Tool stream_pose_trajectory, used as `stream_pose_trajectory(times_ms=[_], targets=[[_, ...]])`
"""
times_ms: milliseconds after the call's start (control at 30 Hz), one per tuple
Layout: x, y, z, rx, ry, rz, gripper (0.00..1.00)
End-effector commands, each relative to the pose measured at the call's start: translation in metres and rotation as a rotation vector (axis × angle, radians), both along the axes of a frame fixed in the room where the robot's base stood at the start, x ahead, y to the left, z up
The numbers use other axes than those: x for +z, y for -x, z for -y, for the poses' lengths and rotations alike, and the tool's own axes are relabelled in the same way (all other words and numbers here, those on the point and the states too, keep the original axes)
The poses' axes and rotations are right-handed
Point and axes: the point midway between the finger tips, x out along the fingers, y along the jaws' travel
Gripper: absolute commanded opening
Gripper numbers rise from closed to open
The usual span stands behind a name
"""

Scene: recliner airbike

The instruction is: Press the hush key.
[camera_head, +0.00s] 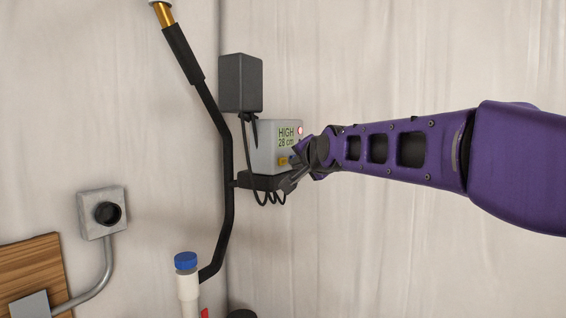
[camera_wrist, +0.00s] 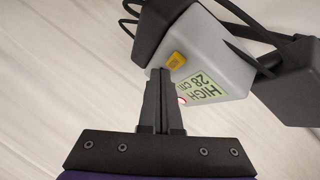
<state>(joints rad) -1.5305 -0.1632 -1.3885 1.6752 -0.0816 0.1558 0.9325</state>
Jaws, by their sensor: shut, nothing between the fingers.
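The grey alarm box (camera_head: 265,150) has a green display reading "HIGH 28 cm", and a red light (camera_head: 300,131) glows beside it. A small yellow key (camera_head: 283,161), likely the hush key, sits on the box's lower front. In the wrist view the yellow key (camera_wrist: 176,60) lies just beyond and right of my fingertips. My gripper (camera_wrist: 158,73) is shut and empty, its tips close to the box face. Whether they touch the key cannot be told. In the head view my gripper (camera_head: 294,163) comes from the right and partly hides the box front.
A dark box (camera_head: 241,83) hangs above the alarm, with cables running down. A black bent pipe (camera_head: 226,160) runs along the left. A blue-capped white tube (camera_head: 187,275) and a grey wall socket (camera_head: 103,213) are lower left. The right side is bare fabric wall.

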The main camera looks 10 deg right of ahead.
Motion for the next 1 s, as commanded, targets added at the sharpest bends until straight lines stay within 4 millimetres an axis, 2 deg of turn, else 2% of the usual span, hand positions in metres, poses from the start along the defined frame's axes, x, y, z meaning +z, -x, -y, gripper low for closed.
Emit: stream_pose_trajectory(times_ms=[167, 1000], targets=[[0.0006, -0.0034, -0.0060, 0.002, 0.001, 0.000, 0.00], [-0.0001, -0.0074, -0.0107, 0.001, 0.001, 0.000, 0.00]])
